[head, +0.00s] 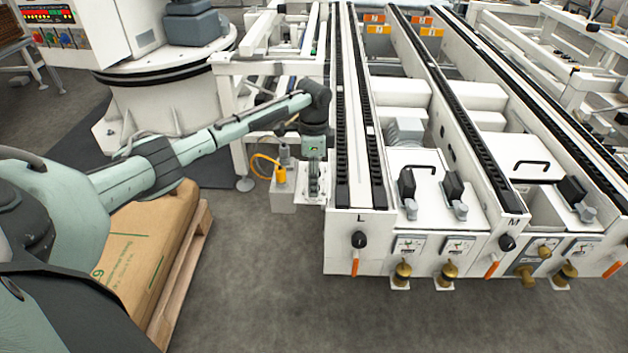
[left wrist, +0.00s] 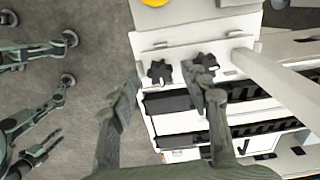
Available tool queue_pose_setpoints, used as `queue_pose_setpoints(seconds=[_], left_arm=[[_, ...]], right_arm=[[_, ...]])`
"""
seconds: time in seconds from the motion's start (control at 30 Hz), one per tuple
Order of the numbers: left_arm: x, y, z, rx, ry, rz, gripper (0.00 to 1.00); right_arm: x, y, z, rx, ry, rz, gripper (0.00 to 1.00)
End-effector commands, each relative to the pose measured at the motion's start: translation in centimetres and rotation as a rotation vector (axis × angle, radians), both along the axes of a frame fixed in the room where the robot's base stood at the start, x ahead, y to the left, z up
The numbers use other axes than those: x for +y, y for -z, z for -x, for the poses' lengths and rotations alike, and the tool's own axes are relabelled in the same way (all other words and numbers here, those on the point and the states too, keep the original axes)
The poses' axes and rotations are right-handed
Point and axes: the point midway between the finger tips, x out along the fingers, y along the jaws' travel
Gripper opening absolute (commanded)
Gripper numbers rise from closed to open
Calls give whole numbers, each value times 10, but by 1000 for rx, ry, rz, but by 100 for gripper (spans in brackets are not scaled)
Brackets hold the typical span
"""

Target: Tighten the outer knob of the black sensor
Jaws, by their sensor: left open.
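In the left wrist view two black star-shaped knobs sit side by side on a white bracket plate, a left knob (left wrist: 160,72) and a right knob (left wrist: 206,62). My left gripper (left wrist: 163,94) is open and empty. The left knob shows in the gap between its fingers, and the right knob is partly behind the right fingertip. I cannot tell whether any finger touches a knob. In the head view my left gripper (head: 314,182) points down at the conveyor's left front corner. The knobs and the black sensor's body cannot be made out there.
A yellow-topped unit with a cable (head: 280,174) stands close left of my left gripper. The white conveyor frame (head: 345,222) with black chain rails is to the right. A pallet with a brown sack (head: 150,240) lies at the left. Floor in front (head: 270,290) is clear.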

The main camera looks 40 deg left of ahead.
Motion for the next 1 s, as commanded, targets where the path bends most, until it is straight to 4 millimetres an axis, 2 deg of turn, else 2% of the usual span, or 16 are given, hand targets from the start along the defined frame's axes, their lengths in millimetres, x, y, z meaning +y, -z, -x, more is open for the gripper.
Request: queue_pose_setpoints(seconds=[0.3,0.5,1.0], left_arm=[[0,-48,-1,-4,1,1,48],[-1,-69,0,-1,1,2,48],[-1,-75,0,-1,1,1,48]], right_arm=[[1,0,-1,-2,0,-1,40],[1,0,-1,-2,0,-1,40],[1,0,-2,-2,0,-1,40]])
